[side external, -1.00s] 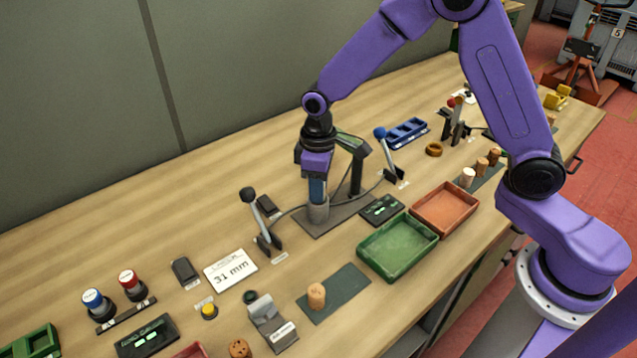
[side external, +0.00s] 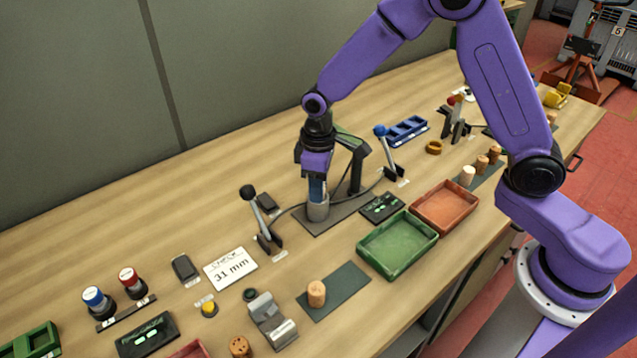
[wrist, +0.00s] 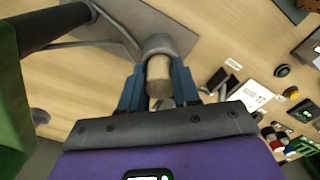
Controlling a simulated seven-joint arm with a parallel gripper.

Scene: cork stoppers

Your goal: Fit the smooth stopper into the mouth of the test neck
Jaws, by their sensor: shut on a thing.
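My gripper (side external: 317,193) points down over the grey test neck (side external: 317,211) at the middle of the bench. In the wrist view, the blue fingers of my gripper (wrist: 159,88) are shut on a pale brown stopper (wrist: 158,78), with one finger on each side. The grey rim of the neck (wrist: 160,43) shows right beyond the stopper, lined up with it. The stopper's lower end is at the mouth; I cannot tell how far in it sits. In the side view the fingers and neck hide the stopper.
A green press stand (side external: 355,160) rises close behind my gripper. Levers stand to the left (side external: 262,220) and right (side external: 388,153). A green tray (side external: 398,262) and an orange tray (side external: 445,222) lie in front. Another cork (side external: 317,294) stands on a dark mat (side external: 345,285).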

